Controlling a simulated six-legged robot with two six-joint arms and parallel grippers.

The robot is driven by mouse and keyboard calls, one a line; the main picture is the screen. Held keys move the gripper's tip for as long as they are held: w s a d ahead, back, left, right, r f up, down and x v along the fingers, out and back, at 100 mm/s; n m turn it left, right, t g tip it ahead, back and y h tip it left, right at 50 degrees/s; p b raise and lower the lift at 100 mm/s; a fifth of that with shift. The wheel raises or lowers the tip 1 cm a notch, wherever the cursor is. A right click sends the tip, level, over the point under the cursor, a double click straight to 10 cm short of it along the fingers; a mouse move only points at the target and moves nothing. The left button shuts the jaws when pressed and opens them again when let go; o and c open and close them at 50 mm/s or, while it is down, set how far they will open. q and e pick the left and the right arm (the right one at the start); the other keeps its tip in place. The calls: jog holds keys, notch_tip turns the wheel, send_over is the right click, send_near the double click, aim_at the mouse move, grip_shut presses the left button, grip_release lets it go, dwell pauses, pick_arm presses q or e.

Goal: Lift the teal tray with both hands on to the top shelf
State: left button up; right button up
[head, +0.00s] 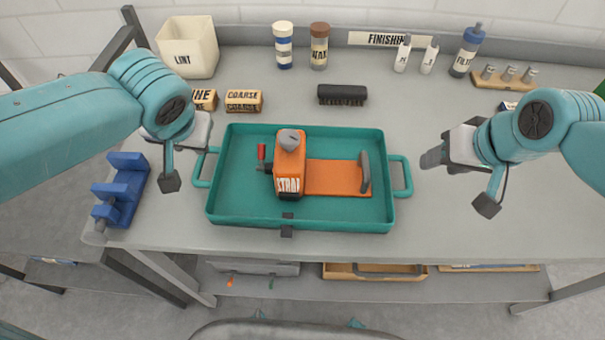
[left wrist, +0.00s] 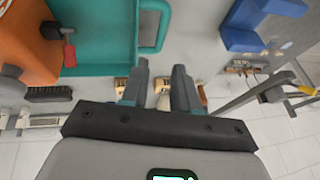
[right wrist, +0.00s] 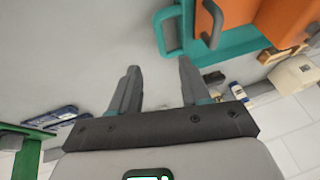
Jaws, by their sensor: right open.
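The teal tray (head: 300,227) lies flat on the grey bench, with a loop handle at each end. It holds an orange machine (head: 290,165) with an orange plate. My left gripper (left wrist: 161,72) is open and empty by the left handle (head: 203,168); its fingers are mostly hidden in the head view. In the left wrist view that handle (left wrist: 151,28) lies beyond the fingertips, not between them. My right gripper (head: 432,158) is open and empty, just right of the right handle (head: 402,176). That handle (right wrist: 167,32) lies beyond its fingertips. No top shelf can be made out.
A blue fixture (head: 122,188) stands left of the tray. A lint bin (head: 188,47), sanding blocks (head: 243,101), a black brush (head: 342,95) and several bottles stand behind it. A lower shelf (head: 480,284) holds boxes under the bench.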

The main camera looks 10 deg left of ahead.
aim_at(201, 157)
pick_arm(q)
jog(key=x, duration=1.1)
jog(key=shift+w+a+f, duration=0.15)
jog(key=shift+w+a, duration=0.05)
jog(key=shift+w, duration=0.05)
pick_arm(e)
jog(key=x, duration=1.1)
jog(key=shift+w+a+f, duration=0.15)
jog(key=shift+w, duration=0.1)
pick_arm(q)
jog(key=shift+s, duration=0.1)
pick_arm(e)
jog(key=shift+s, duration=0.1)
pick_arm(q)
jog(key=c, duration=0.4)
pick_arm(e)
jog(key=c, duration=0.4)
pick_arm(q)
grip_shut()
pick_arm(e)
grip_shut()
